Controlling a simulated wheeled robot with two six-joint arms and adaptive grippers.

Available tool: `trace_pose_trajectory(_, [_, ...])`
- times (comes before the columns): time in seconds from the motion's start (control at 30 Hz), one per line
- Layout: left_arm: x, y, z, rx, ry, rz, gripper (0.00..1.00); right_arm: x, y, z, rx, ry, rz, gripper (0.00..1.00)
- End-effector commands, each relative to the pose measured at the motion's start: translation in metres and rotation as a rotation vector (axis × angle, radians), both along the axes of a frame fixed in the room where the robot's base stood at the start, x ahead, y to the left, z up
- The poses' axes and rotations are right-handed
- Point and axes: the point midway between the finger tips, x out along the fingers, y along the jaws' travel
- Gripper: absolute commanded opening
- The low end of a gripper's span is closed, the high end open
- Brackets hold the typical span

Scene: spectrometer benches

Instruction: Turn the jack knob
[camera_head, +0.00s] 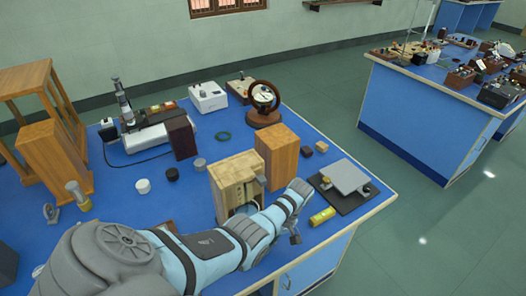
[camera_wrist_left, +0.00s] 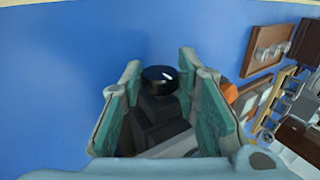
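My left gripper (camera_wrist_left: 160,72) is open in the left wrist view, with teal-lined fingers on both sides. A black round knob-like piece (camera_wrist_left: 160,77) on a dark stepped body shows between the fingers. I cannot tell whether it is the jack knob or whether a finger touches it. In the head view, my left arm reaches from the lower left over the front of the blue bench. A grey plate (camera_head: 345,176), which may be the jack top, lies on a black base to the right of the arm's end. My right gripper is not in view.
A wooden block (camera_head: 278,156) and a pale wooden box (camera_head: 237,182) stand behind the arm. A yellow cylinder (camera_head: 322,216) lies near the front edge of the blue bench (camera_head: 240,140). A dial instrument (camera_head: 263,101) stands farther back.

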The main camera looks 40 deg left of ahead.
Motion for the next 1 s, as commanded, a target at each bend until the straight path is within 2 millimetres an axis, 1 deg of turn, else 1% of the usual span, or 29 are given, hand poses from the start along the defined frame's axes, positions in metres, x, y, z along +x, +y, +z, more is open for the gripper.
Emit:
trace_pose_trajectory(0.03, [0.000,0.000,0.000,0.000,-0.001,0.000,0.35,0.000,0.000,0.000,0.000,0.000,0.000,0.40])
trace_pose_trajectory(0.1, [0.000,0.000,0.000,0.000,-0.001,0.000,0.46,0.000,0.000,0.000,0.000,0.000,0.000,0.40])
trace_pose_trajectory(0.13, [0.000,0.000,0.000,0.000,-0.001,0.000,0.49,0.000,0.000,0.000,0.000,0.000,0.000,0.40])
trace_pose_trajectory(0.67, [0.000,0.000,0.000,-0.001,-0.002,0.001,0.49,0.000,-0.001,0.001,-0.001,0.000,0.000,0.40])
trace_pose_trajectory(0.77, [-0.001,0.001,0.003,-0.007,-0.023,0.000,0.49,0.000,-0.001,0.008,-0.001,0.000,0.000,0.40])
trace_pose_trajectory(0.87, [-0.003,0.001,0.007,-0.027,-0.091,0.000,0.49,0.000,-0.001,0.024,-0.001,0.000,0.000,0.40])
trace_pose_trajectory(0.93, [-0.005,0.002,0.009,-0.049,-0.169,-0.001,0.49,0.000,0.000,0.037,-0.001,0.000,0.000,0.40])
trace_pose_trajectory(1.0, [-0.007,0.003,0.008,-0.077,-0.265,-0.002,0.49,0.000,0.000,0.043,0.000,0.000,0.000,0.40])
